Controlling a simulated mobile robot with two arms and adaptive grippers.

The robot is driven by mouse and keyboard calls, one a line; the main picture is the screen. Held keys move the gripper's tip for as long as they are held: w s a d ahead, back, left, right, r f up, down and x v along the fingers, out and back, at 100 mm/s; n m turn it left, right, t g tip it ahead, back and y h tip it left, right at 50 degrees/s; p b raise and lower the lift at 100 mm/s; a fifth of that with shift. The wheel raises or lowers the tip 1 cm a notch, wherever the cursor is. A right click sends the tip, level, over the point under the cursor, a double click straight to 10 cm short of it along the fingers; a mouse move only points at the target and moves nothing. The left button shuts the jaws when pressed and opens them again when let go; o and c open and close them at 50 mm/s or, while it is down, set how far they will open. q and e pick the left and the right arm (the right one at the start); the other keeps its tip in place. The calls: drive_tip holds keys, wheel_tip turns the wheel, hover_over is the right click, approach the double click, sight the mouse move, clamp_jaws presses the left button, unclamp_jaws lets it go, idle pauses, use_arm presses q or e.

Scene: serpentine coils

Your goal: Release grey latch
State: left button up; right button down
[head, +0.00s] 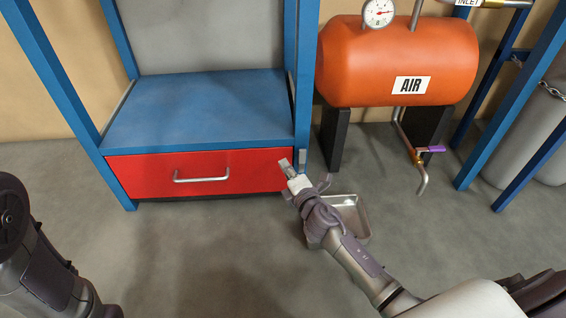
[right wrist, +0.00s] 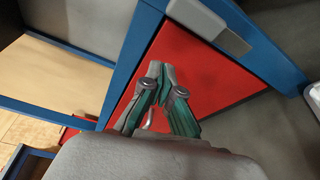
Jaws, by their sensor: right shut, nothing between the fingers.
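The grey latch (head: 302,158) is a small block on the blue right post beside the red drawer (head: 152,174). My right gripper (head: 289,170) is at the drawer's right end, just left of the latch. In the right wrist view its fingertips (right wrist: 166,74) meet, with nothing between them, in front of the red face and apart from the latch. My left gripper is out of view.
The drawer has a metal handle (head: 202,176) and sits under a blue shelf (head: 200,108). An orange air tank (head: 390,65) stands on the right. A metal tray (head: 358,212) is on the floor behind my right forearm. The floor before the drawer is clear.

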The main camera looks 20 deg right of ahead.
drive_tip(key=s, duration=0.7)
drive_tip(key=shift+s+d, duration=0.15)
drive_tip(key=shift+s, duration=0.25)
